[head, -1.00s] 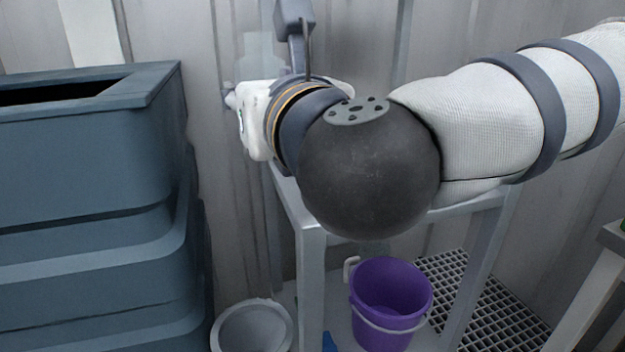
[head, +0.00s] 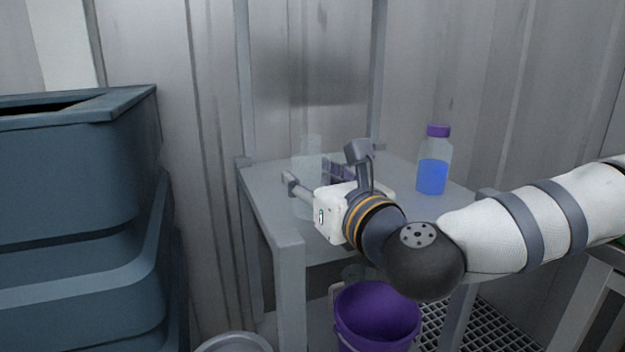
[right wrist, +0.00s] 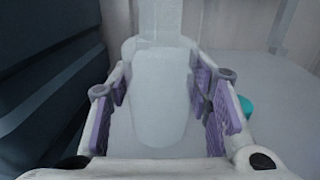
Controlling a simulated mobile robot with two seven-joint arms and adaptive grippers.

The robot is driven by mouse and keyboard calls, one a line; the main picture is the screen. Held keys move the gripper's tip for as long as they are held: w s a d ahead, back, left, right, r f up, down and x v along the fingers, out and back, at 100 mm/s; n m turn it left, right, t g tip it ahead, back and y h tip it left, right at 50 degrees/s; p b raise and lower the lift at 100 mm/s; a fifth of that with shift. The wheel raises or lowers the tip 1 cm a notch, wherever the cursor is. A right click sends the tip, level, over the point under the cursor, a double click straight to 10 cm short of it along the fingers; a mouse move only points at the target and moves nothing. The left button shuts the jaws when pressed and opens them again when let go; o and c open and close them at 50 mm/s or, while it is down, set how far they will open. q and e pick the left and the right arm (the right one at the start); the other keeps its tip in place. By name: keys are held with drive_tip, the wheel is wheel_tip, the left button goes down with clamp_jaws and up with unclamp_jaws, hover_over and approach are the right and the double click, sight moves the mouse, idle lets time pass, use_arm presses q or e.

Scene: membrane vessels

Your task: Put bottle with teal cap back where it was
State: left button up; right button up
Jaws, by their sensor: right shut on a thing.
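My right gripper (head: 316,177) is over the grey stand's top, toward its left side. It is shut on a clear, pale bottle (head: 308,150), which looks upright with its narrower part on top. In the right wrist view the bottle (right wrist: 160,100) is between the purple finger pads of the gripper (right wrist: 162,85). I see no teal cap on it. A small teal round thing (right wrist: 246,106) shows beside the right finger, partly hidden; I cannot tell what it belongs to. Whether the bottle's base touches the top is hidden. My left gripper is not in view.
A bottle with a purple cap and blue liquid (head: 433,165) stands on the right of the grey stand (head: 270,215). A purple bucket (head: 378,312) is below. Large blue-grey bins (head: 70,210) are at left. A corrugated wall is behind.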

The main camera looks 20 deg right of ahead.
drive_tip(key=shift+f, duration=0.2)
drive_tip(key=o, duration=1.3)
drive_tip(key=shift+r, duration=0.1)
